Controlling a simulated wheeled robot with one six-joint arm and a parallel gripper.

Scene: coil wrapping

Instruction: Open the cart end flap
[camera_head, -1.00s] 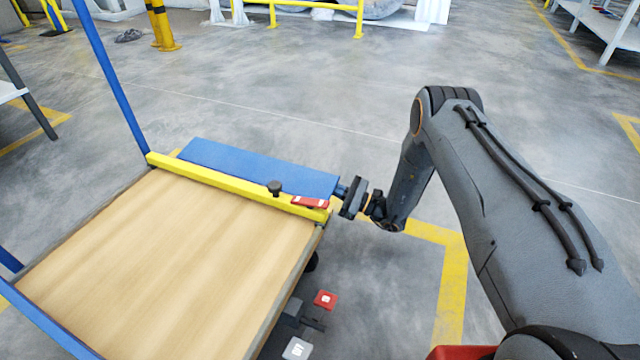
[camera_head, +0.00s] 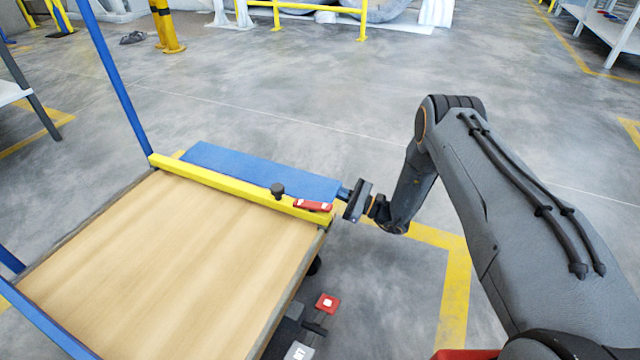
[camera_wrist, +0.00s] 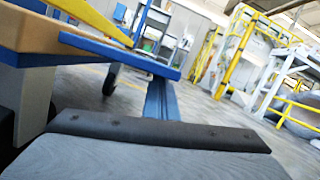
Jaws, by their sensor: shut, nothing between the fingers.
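The cart (camera_head: 150,260) has a wooden deck, with a yellow bar (camera_head: 225,187) across its far end. The blue end flap (camera_head: 255,168) extends outward beyond the bar and looks roughly level. In the wrist view, the flap's edge (camera_wrist: 125,57) shows at upper left. A red latch-like piece (camera_head: 313,205) and a black knob (camera_head: 278,190) sit on the bar near its right end. My gripper (camera_head: 344,193) is shut and empty at the flap's right end. Its blue fingers also show in the wrist view (camera_wrist: 160,98). I cannot tell whether they touch the flap.
Blue posts (camera_head: 112,75) rise at the cart's left side. A red button (camera_head: 327,303) sits low beside the cart's right edge. Yellow railing (camera_head: 320,8) stands far back, and white shelving (camera_head: 610,30) at upper right. The floor beyond the flap is clear.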

